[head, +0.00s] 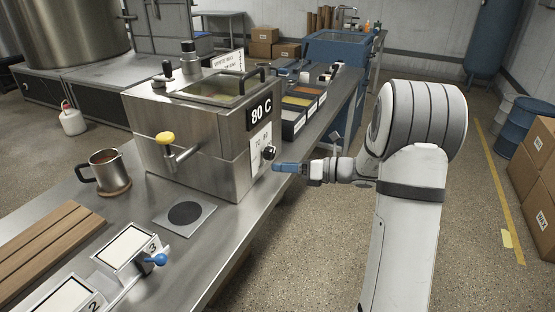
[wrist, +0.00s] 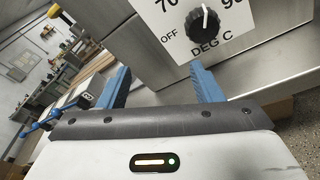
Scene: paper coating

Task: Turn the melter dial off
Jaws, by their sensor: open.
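The melter (head: 190,130) is a steel box on the bench with an "80 C" sign and a yellow-knobbed tap. Its black dial (head: 268,153) is on the white scale plate on the side facing my arm. In the wrist view the dial (wrist: 202,24) has a white pointer line, with "OFF", "70", "90" and "DEG C" around it. The pointer stands roughly upright in that tilted picture, away from OFF. My gripper (head: 275,167) has blue fingers, is open and empty, and is close to the dial. In the wrist view the gripper (wrist: 160,82) fingers are apart, below the dial and not around it.
A steel cup (head: 105,170), a round black pad (head: 185,213) and numbered stations with a blue knob (head: 160,259) are on the bench. Trays (head: 303,100) of coloured material stand behind the melter. The floor right of the bench is clear near my arm.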

